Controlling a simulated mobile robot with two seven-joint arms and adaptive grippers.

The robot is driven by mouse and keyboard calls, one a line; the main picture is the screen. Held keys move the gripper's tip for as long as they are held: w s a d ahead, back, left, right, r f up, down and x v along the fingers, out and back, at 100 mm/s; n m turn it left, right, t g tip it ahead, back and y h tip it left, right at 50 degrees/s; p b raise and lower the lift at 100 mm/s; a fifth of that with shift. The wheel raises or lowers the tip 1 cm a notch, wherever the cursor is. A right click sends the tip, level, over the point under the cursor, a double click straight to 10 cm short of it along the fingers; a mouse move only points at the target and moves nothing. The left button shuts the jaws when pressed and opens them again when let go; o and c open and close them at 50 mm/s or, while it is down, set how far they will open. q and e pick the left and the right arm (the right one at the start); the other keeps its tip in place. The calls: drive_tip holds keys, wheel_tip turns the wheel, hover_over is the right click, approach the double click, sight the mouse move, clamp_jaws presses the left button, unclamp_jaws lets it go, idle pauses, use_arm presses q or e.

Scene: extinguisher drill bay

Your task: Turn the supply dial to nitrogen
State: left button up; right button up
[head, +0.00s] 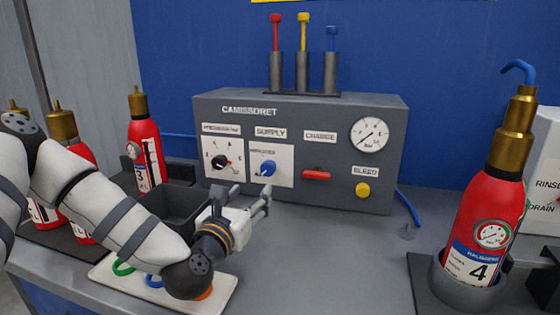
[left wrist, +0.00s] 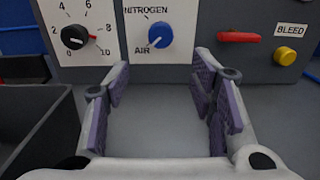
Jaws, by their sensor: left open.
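The blue supply dial (head: 267,168) sits on a white plate under the SUPPLY label on the grey panel (head: 330,185). In the left wrist view the dial (left wrist: 160,35) has NITROGEN printed above it and AIR at its lower left. Its pale pointer mark appears to point to the lower left, toward AIR. My left gripper (head: 263,200) is open and empty, in front of and below the dial, apart from it. In the left wrist view the dial shows beyond and above the gap between the fingers (left wrist: 163,82). My right gripper is not in view.
A red charge handle (head: 316,175), yellow bleed button (head: 362,190) and gauge (head: 369,135) are right. A dark open bin (head: 180,205) stands beside my left arm. Extinguisher 4 (head: 485,215) stands right.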

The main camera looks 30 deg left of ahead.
sight(266, 172)
use_arm(q)
drive_tip(key=shift+w+r, duration=0.1)
drive_tip(key=shift+w, duration=0.15)
drive_tip(key=shift+w+a+r, duration=0.1)
drive_tip(key=shift+w, duration=0.1)
drive_tip(key=b+x, duration=0.1)
drive_tip(key=x, duration=0.8)
drive_tip(key=shift+w+a, duration=0.1)
drive_tip(key=shift+w, duration=0.55)
drive_tip(key=shift+r, duration=0.1)
drive_tip(key=c, duration=1.2)
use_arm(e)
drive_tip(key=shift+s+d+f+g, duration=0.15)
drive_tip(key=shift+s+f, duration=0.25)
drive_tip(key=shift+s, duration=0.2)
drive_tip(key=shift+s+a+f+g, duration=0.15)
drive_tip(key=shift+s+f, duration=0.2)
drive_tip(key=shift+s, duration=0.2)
